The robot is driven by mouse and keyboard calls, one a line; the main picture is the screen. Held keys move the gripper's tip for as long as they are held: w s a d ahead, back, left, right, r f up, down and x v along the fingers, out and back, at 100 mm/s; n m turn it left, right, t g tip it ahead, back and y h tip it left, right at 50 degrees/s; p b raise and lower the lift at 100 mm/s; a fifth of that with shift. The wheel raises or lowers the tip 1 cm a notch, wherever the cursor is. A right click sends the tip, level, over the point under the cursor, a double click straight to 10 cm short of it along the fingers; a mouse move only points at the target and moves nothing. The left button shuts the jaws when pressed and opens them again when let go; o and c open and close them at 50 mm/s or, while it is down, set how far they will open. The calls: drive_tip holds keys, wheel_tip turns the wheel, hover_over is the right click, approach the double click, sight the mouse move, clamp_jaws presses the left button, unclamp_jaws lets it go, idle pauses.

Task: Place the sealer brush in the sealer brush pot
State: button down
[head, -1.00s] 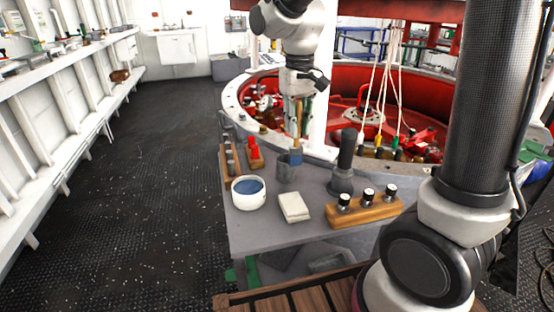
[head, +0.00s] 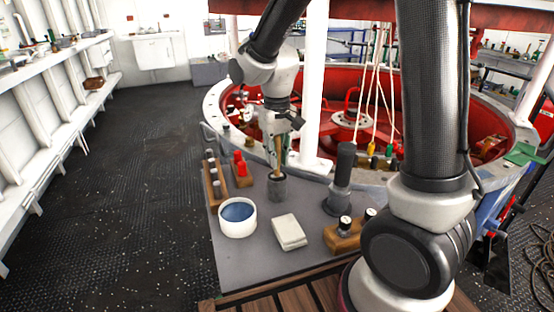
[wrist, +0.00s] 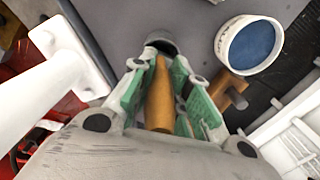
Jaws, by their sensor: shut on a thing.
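The sealer brush (head: 278,162), with a tan wooden handle, stands close to upright in the head view. My gripper (head: 278,142) is shut on its handle from above. The brush's lower end is inside the grey cylindrical pot (head: 277,189) on the grey table; its bristles are hidden by the pot. In the wrist view, the handle (wrist: 159,95) lies between the green-padded fingers of my gripper (wrist: 160,72). The dark pot mouth (wrist: 162,43) shows at the handle's far end. I cannot tell whether the brush touches the pot's bottom.
A white tub with blue contents (head: 237,217) and a pale block (head: 289,232) stand nearer on the table (head: 250,268). A dark upright tool (head: 342,180) is right of the pot. Wooden racks (head: 213,185) are left. A white post (head: 312,100) rises close behind my gripper.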

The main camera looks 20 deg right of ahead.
drive_tip(key=shift+f, duration=0.6)
drive_tip(key=c, duration=1.4)
unclamp_jaws()
drive_tip(key=shift+o, duration=0.2)
wheel_tip(320, 180, up, 12)
drive_tip(key=shift+r, duration=0.15)
drive_tip(key=s+d+r+m+t, duration=0.1)
drive_tip(key=s+d+t, duration=0.1)
drive_tip(key=s+d, duration=0.5)
drive_tip(key=s+d+r+t, duration=0.2)
drive_tip(key=s+d, duration=0.6)
drive_tip(key=s, duration=0.4)
drive_tip(key=shift+r+m, duration=0.3)
drive_tip(key=shift+m, duration=0.1)
